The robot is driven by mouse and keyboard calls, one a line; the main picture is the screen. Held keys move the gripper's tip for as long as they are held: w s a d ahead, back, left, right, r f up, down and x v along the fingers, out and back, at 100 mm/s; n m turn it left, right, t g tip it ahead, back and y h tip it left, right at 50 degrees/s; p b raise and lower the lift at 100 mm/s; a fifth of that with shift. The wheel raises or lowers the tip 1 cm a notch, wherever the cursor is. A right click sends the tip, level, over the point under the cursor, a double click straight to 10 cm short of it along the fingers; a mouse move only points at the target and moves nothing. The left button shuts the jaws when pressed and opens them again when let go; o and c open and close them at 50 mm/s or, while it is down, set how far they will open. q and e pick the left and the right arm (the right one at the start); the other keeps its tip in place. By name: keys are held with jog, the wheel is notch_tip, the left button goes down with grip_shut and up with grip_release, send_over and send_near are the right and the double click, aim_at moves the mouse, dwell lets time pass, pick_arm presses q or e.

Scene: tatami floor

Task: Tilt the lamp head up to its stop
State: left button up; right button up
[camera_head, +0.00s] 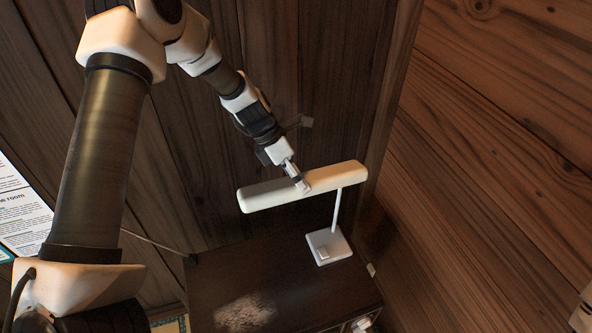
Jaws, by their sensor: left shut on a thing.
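A white desk lamp stands on a dark wooden cabinet. Its long bar-shaped lamp head (265,195) sits on top of a thin white post (337,208), which rises from a square white lamp base (331,247). My left gripper (301,185) comes down from the upper left and is shut on the lamp head near the middle of its length. The fingers hide a small part of the head's upper edge. The exact tilt of the head is hard to judge from this angle. My right gripper is out of view.
The dark cabinet top (230,268) is mostly bare, with a light patch near its front. Wooden plank walls (500,150) stand behind and to the right, close to the lamp. A printed notice (18,210) shows at the left edge.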

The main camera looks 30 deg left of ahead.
pick_arm(q)
jog(key=shift+w+a+r, duration=0.15)
jog(key=shift+w+r, duration=0.1)
jog(key=shift+f, duration=0.1)
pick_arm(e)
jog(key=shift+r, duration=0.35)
pick_arm(q)
jog(key=shift+s, duration=0.1)
jog(key=o, duration=1.4)
jog(key=shift+o, duration=1.1)
jog(key=shift+w+d+f, duration=0.1)
jog(key=shift+w+d, duration=0.1)
jog(key=shift+d, duration=0.05)
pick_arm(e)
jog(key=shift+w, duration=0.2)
